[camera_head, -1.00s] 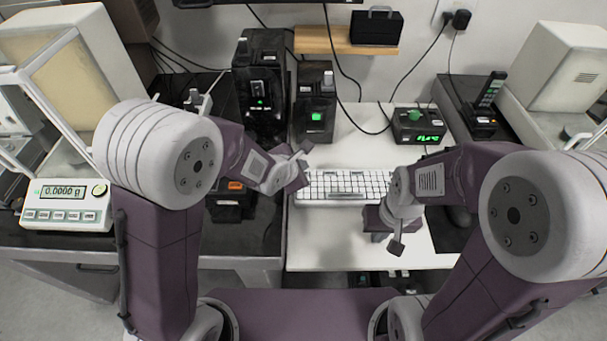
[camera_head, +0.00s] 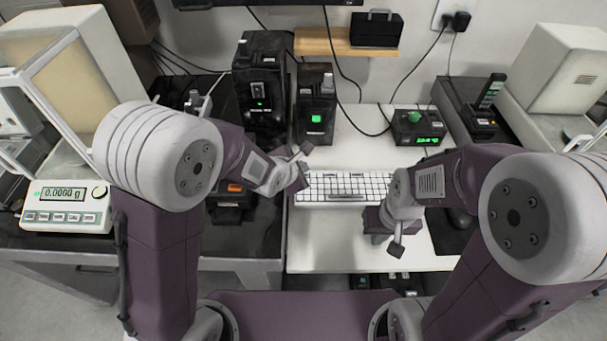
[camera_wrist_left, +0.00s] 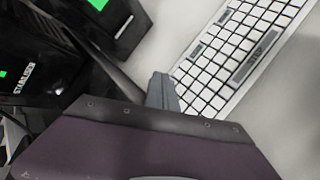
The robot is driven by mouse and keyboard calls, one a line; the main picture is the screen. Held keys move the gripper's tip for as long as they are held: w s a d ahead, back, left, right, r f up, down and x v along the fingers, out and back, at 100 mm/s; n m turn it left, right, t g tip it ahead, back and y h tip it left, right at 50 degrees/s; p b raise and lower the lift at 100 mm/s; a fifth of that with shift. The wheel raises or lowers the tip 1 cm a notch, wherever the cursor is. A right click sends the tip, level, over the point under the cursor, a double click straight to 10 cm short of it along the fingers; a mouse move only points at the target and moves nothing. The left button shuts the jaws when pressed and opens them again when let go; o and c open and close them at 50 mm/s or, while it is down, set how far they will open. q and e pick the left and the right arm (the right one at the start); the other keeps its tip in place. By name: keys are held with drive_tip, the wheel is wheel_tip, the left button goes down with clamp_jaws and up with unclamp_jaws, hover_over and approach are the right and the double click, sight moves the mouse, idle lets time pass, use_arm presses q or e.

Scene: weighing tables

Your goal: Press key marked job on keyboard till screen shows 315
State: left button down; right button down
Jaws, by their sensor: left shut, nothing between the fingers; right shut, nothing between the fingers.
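The white keyboard (camera_head: 345,186) lies on the white table; its left end also shows in the wrist view (camera_wrist_left: 225,60). My left gripper (camera_head: 300,182) is at the keyboard's left end. Its shut fingertips show in the wrist view (camera_wrist_left: 162,90) by the keyboard's edge, with nothing between them; I cannot tell whether they touch a key. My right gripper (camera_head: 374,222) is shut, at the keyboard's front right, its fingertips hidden.
A balance (camera_head: 65,205) reading 0.0000 g stands on the dark table at left. Black devices (camera_head: 316,110) with green lights stand behind the keyboard. A handset (camera_head: 488,95) stands at back right.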

use_arm(q)
drive_tip(key=shift+f, duration=0.15)
use_arm(e)
drive_tip(key=shift+f, duration=0.1)
idle(0.5)
use_arm(q)
drive_tip(key=shift+f, duration=0.3)
use_arm(e)
drive_tip(key=shift+f, duration=0.2)
use_arm(q)
drive_tip(key=shift+f+b, duration=0.35)
drive_tip(key=shift+b, duration=0.2)
use_arm(e)
drive_tip(key=shift+f, duration=0.3)
drive_tip(key=shift+r, duration=0.1)
use_arm(q)
drive_tip(key=shift+r+p, duration=0.8)
use_arm(e)
drive_tip(key=shift+r, duration=0.7)
